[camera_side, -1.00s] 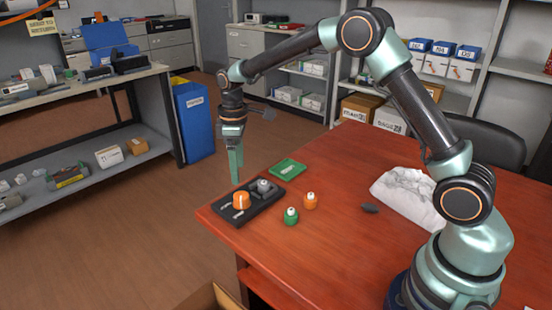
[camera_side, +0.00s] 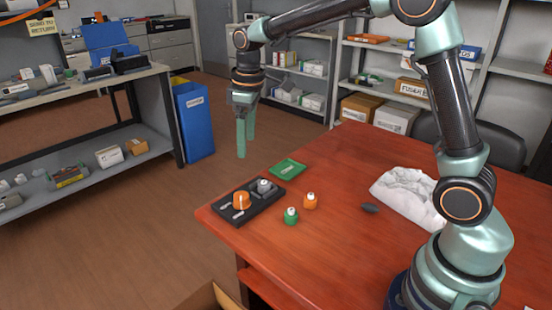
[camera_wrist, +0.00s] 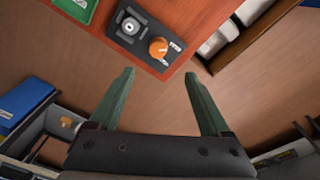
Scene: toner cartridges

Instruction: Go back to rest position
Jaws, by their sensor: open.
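My gripper (camera_side: 246,143) hangs in the air above and beyond the far left corner of the red-brown table (camera_side: 340,240), with its green fingers pointing down. In the wrist view my gripper (camera_wrist: 160,85) has its fingers spread with nothing between them. A black tray (camera_side: 262,208) lies at the table corner and holds an orange cartridge (camera_side: 241,201) and a grey one (camera_side: 264,185). The tray also shows at the top of the wrist view (camera_wrist: 139,46), with the orange cartridge (camera_wrist: 158,47) in it.
A green cartridge (camera_side: 291,216) and an orange one (camera_side: 310,201) stand right of the tray. A green dish (camera_side: 287,169) lies behind it. A white crumpled bag (camera_side: 408,195) and a small dark object (camera_side: 370,208) lie further right. A blue bin (camera_side: 195,122) stands on the floor.

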